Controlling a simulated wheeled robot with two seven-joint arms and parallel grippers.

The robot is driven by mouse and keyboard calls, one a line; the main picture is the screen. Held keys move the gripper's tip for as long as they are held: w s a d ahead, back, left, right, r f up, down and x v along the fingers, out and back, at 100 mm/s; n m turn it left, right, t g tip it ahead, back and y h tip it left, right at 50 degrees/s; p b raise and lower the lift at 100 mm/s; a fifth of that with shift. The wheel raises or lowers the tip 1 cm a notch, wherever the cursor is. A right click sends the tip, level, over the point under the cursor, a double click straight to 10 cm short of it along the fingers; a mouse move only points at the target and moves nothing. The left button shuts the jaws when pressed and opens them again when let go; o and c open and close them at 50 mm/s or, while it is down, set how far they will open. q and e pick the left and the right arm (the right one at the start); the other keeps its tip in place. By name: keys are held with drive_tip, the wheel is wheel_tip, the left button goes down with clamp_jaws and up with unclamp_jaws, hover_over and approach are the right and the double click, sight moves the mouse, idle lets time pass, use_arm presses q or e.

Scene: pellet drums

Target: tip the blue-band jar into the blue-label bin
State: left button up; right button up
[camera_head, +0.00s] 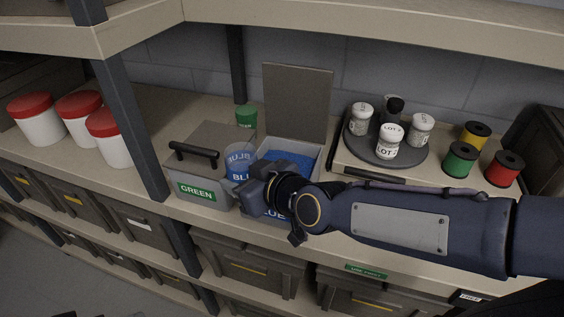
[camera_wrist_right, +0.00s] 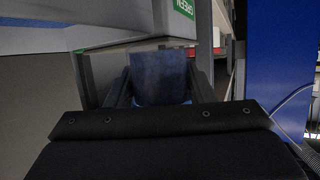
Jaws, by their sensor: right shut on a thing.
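The blue-band jar (camera_head: 239,162) is clear, with a blue band lettered "BLUE"; it looks roughly upright, beside the blue-label bin's left side. My right gripper (camera_head: 262,180) is shut on it, and the wrist view shows the jar's blue side (camera_wrist_right: 160,78) between the fingers. I cannot tell what is left inside the jar. The blue-label bin (camera_head: 318,150) stands with its grey lid (camera_head: 298,100) raised at the back, and blue pellets (camera_head: 292,162) lie in it. My gripper and wrist hide part of its front and label. My left gripper is not in view.
The green-label bin (camera_head: 202,190), lid shut with a black handle, stands just left. A green-band jar (camera_head: 246,117) is behind. Right are a turntable (camera_head: 362,150) of white lot jars and several coloured spools (camera_head: 460,160). A shelf post (camera_head: 132,130) and red-lidded tubs (camera_head: 40,125) are left.

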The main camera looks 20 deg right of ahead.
drive_tip(key=r+p, duration=0.1)
drive_tip(key=p, duration=0.1)
drive_tip(key=shift+d+m+y+p, duration=0.2)
drive_tip(key=shift+m+y+p, duration=0.1)
drive_tip(key=shift+m+y, duration=0.1)
drive_tip(key=shift+w+d+m+g+p, duration=0.3)
drive_tip(key=shift+m+g+p, duration=0.2)
drive_tip(key=shift+p, duration=0.5)
drive_tip(key=shift+w+d+r+m+y+p, duration=0.15)
drive_tip(key=shift+r+m+y+p, duration=0.15)
drive_tip(key=shift+m+y+p, duration=0.25)
drive_tip(key=shift+d+f+g, duration=0.1)
drive_tip(key=shift+f+g, duration=0.2)
drive_tip(key=shift+w+d+f+m+y+b, duration=0.25)
drive_tip(key=shift+m+y+b, duration=0.1)
drive_tip(key=shift+m, duration=0.1)
drive_tip(key=shift+d+r+p, duration=0.1)
drive_tip(key=shift+r+p, duration=0.2)
drive_tip(key=shift+r, duration=0.05)
drive_tip(key=m, duration=0.1)
drive_tip(key=m+g+y+b, duration=0.1)
drive_tip(key=m+y, duration=0.1)
drive_tip(key=shift+w+d+f, duration=0.15)
drive_tip(key=shift+f, duration=0.1)
